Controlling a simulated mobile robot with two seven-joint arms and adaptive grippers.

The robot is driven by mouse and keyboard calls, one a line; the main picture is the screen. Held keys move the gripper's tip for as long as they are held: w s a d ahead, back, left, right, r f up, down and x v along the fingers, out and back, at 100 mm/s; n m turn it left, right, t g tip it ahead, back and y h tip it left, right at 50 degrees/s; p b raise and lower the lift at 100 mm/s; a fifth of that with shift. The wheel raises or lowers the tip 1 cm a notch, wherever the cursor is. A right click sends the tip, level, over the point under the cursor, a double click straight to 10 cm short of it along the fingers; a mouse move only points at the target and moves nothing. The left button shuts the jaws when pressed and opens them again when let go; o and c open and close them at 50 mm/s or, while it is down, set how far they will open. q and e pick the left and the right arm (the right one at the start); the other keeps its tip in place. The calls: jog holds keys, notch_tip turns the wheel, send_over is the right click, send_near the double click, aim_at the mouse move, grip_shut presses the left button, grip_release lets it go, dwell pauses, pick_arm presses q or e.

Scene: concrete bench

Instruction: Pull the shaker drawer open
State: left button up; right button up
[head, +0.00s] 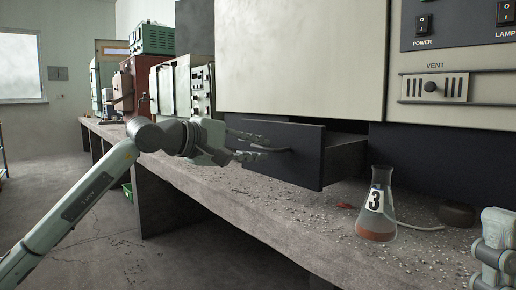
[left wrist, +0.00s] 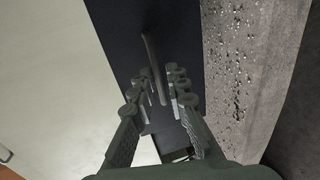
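The dark shaker drawer (head: 300,168) stands partly out of the pale cabinet, with its side wall showing in the head view. Its front panel (left wrist: 118,38) fills the upper middle of the left wrist view. A curved bar handle (left wrist: 152,62) is on that front. My left gripper (head: 263,147) is at the handle, with a finger on each side of it. In the left wrist view the fingers (left wrist: 158,82) are spread, with gaps to the handle's near end. A grey-green part of my right arm (head: 496,252) shows at the lower right edge; its fingers cannot be made out.
A flask marked 3 (head: 377,207) with orange-brown liquid stands on the gritty concrete bench (head: 270,208), right of the drawer. A dark round object (head: 456,213) lies behind it. Bench space in front of the drawer is clear. Other instruments (head: 180,88) stand farther left.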

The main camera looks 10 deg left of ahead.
pick_arm(q)
jog(key=shift+o, duration=1.1)
jog(key=shift+a+r, duration=0.1)
jog(key=v, duration=1.2)
